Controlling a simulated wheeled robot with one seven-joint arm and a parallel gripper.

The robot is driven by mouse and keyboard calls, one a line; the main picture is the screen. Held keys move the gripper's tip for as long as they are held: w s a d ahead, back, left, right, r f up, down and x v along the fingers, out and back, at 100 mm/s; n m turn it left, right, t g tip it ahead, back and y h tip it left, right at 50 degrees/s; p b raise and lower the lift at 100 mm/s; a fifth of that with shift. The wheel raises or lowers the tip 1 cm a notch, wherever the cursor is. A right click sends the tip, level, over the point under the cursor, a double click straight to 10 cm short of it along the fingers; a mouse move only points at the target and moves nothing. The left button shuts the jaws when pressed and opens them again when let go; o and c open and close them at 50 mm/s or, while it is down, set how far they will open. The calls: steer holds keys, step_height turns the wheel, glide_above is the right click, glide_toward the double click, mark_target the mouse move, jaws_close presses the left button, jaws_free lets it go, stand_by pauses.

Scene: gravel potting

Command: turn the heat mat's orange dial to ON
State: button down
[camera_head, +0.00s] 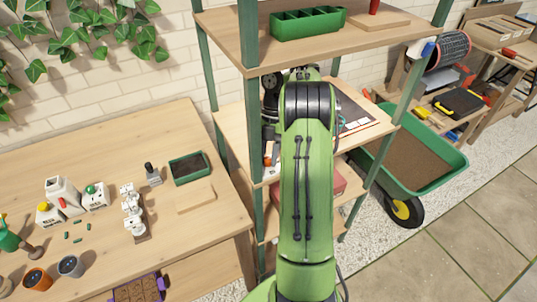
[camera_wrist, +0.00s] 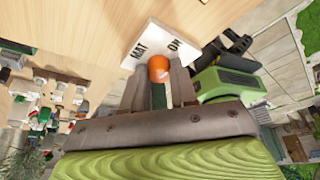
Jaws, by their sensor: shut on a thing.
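The orange dial (camera_wrist: 158,67) shows in the wrist view on a white plate (camera_wrist: 150,42) lettered "MAT" on its left and "ON" on its right. My gripper (camera_wrist: 160,78) is shut on the dial, with a finger on either side of it. A pale mark shows on the dial's face, but I cannot tell which way it points. In the head view my green arm reaches over to the shelf unit and hides the gripper and dial. The heat mat (camera_head: 355,118) seems to be the dark sheet on the middle shelf, partly behind my arm.
The shelf unit's green posts (camera_head: 252,125) stand close to my arm. The upper shelf (camera_head: 300,45) with a green tray (camera_head: 306,22) is above it. A wooden table (camera_head: 105,160) with pots and small devices is at left. A green wheelbarrow (camera_head: 425,150) stands at right.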

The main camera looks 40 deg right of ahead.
steer(key=c, duration=1.2)
jaws_free()
